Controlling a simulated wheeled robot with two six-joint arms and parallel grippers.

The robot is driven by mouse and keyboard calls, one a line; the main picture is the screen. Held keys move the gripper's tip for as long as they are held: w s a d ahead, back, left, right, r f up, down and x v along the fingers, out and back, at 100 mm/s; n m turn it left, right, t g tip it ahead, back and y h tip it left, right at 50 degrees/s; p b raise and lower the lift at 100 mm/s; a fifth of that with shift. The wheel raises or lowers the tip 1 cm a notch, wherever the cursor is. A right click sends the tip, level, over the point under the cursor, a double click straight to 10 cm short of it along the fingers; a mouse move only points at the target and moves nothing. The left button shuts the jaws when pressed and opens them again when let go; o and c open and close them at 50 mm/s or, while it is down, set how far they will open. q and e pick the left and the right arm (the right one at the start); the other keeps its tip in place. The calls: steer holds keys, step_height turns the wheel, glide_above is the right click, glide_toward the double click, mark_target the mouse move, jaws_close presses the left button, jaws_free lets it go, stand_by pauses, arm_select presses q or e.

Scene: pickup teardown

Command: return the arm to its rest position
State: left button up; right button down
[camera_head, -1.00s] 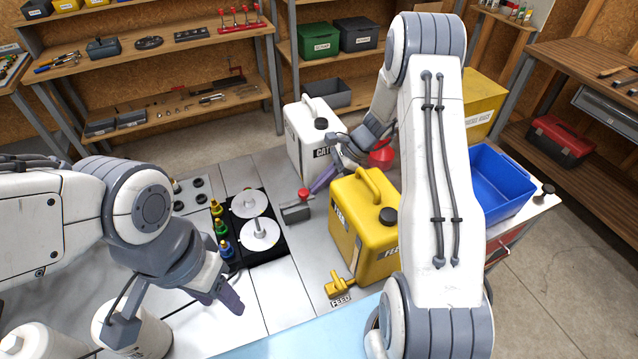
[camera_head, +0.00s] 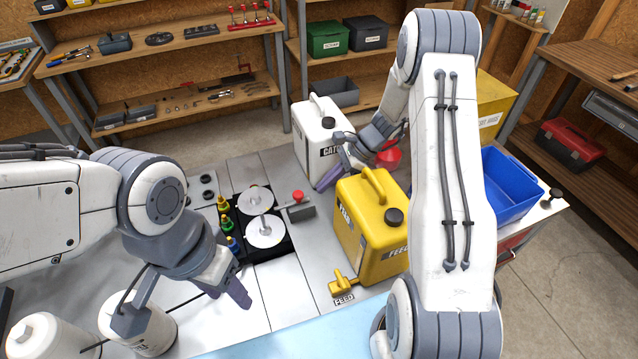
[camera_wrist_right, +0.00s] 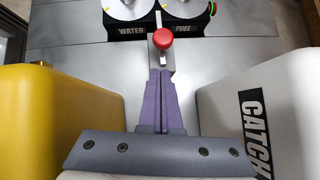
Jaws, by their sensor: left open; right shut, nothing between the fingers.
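My right gripper (camera_head: 334,179) is shut and empty. It hangs between the white jug labelled CATCH (camera_head: 322,140) and the yellow jug labelled FEED (camera_head: 370,228). In the right wrist view its purple fingers (camera_wrist_right: 163,103) are pressed together and point toward a small grey block with a red knob (camera_wrist_right: 163,39); the head view shows a gap between the fingers and that block. My left gripper (camera_head: 236,295) is open over the front left of the table, near a white bottle (camera_head: 140,325). Its fingers overlap in the head view.
Two white discs (camera_head: 264,231) sit on a black base by small coloured bottles (camera_head: 228,225). A yellow valve (camera_head: 343,281) stands before the yellow jug. A blue bin (camera_head: 510,186) is right of my right arm.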

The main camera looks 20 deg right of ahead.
steer(key=w+d+b+v, duration=0.1)
steer(key=b+v, duration=0.2)
steer(key=v, duration=0.6)
steer(key=s+a+r+n+g+h, duration=0.25)
steer(key=s+a+n, duration=0.35)
steer(key=a, duration=0.3)
steer(key=s+a+r+n+g+h, duration=0.1)
steer(key=s+a+r+n+h, duration=0.15)
steer(key=s+a+n, duration=0.5)
steer(key=s+a+n+t+h, duration=0.1)
steer(key=s+a+n, duration=0.2)
steer(key=s+n, duration=0.3)
steer(key=s+a+r+n+t+h+b, duration=0.1)
steer(key=s+a+n, duration=0.2)
steer(key=s+n, duration=0.4)
steer(key=shift+s, duration=1.15)
